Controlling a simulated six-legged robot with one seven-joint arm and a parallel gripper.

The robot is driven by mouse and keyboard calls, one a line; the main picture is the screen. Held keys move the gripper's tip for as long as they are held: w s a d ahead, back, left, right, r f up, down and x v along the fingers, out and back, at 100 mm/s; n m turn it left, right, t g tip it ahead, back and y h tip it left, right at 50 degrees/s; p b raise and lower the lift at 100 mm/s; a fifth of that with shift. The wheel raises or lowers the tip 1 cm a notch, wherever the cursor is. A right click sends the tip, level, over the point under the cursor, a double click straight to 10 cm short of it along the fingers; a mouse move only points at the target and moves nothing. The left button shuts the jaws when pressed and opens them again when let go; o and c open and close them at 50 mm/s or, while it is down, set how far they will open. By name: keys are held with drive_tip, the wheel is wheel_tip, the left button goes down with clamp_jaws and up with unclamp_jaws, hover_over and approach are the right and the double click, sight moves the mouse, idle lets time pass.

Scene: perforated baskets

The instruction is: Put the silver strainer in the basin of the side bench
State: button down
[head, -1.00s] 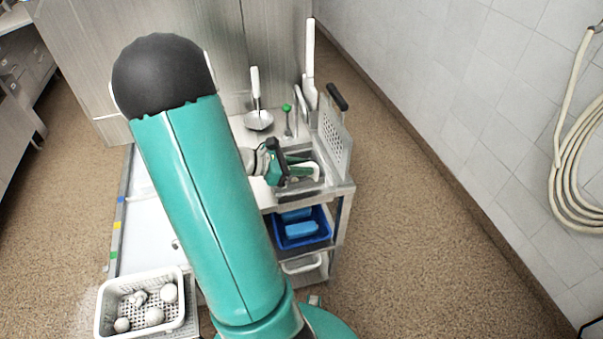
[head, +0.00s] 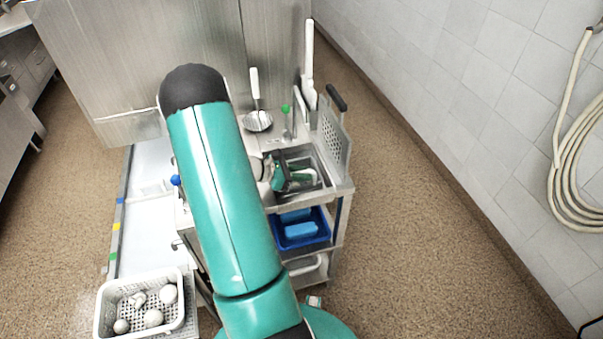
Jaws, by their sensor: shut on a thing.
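The side bench (head: 345,190) is a steel trolley with a sunken basin (head: 322,160) at its right end. My gripper (head: 302,178), green and dark, is down inside the basin. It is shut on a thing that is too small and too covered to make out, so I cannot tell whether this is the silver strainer. A round silver utensil with a white handle (head: 258,122) rests at the back of the bench top, apart from my gripper; its bowl looks perforated. My arm hides much of the bench top's left part.
A perforated steel plate with a black handle (head: 331,132) stands upright at the basin's right rear. A green-topped utensil (head: 286,118) and a long white-handled tool (head: 309,65) stand behind. A blue bin (head: 322,240) sits below. A white basket (head: 106,318) holds pale balls.

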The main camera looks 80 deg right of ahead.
drive_tip(key=shift+f, duration=0.15)
drive_tip(key=c, duration=1.3)
unclamp_jaws()
drive_tip(key=shift+w+r, duration=0.1)
drive_tip(key=shift+r, duration=0.1)
drive_tip(key=v, duration=0.7)
drive_tip(key=shift+w+a, duration=0.1)
drive_tip(key=shift+w, duration=0.05)
drive_tip(key=shift+r, duration=0.1)
